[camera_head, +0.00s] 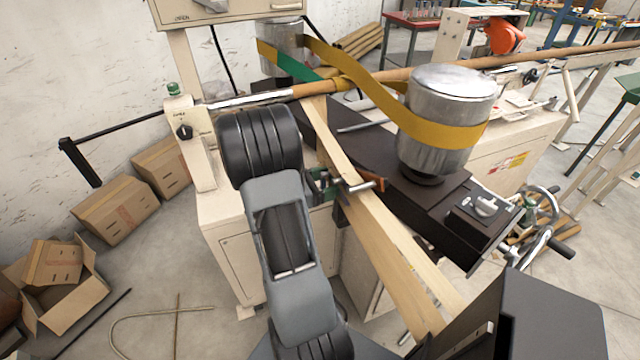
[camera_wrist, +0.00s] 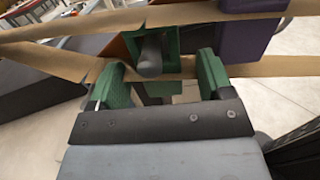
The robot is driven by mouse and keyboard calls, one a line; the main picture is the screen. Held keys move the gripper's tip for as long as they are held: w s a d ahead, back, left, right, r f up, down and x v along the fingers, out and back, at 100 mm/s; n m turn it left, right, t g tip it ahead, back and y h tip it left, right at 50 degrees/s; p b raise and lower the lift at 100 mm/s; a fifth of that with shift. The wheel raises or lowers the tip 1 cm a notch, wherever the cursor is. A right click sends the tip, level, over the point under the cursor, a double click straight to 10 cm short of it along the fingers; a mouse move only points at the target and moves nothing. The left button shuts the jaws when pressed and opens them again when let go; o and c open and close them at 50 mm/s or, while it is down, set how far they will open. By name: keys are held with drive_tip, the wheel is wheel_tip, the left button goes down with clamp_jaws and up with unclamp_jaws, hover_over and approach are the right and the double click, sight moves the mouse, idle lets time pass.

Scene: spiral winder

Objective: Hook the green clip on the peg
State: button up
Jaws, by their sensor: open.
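In the wrist view, the green clip (camera_wrist: 172,42) is a green block at the paper strips, just beyond my gripper. A grey round-ended rod (camera_wrist: 149,62), which looks like the peg, points toward the camera in front of the green; I cannot tell whether the clip is hooked on it. My gripper (camera_wrist: 162,72) has its two green fingers apart, one on each side of the clip's lower part, with no clear contact visible. In the head view, green parts (camera_head: 321,183) show beside a metal rod (camera_head: 361,187), partly hidden by my arm; clip and fingers are hard to separate there.
Pale paper strips (camera_head: 403,262) run close past the gripper area. A purple block (camera_wrist: 250,33) stands right of the clip in the wrist view. A metal drum (camera_head: 448,105) with a yellow belt (camera_head: 437,134) stands at right. Cardboard boxes (camera_head: 118,209) lie on the left floor.

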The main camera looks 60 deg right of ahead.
drive_tip(key=b+v, duration=0.1)
drive_tip(key=v, duration=1.2)
drive_tip(key=shift+w+a+b, duration=0.25)
drive_tip(key=shift+a+b, duration=0.05)
drive_tip(key=shift+b, duration=0.05)
drive_tip(key=s+a+f+m+t+y, duration=0.2)
drive_tip(key=a+f+m+t+y, duration=0.35)
drive_tip(key=a+m+y, duration=0.4)
drive_tip(key=a+r+t+y, duration=0.2)
drive_tip(key=a+r+t, duration=0.2)
drive_tip(key=a, duration=0.3)
drive_tip(key=w+a+r+m+t+y, duration=0.1)
drive_tip(key=a+r+t+y, duration=0.2)
drive_tip(key=a, duration=0.4)
wheel_tip(320, 180, up, 2)
drive_tip(key=shift+a+r+t, duration=0.15)
drive_tip(key=shift+a+t, duration=0.15)
drive_tip(key=shift+t, duration=0.55)
drive_tip(key=shift+w+d, duration=0.1)
drive_tip(key=shift+d, duration=0.05)
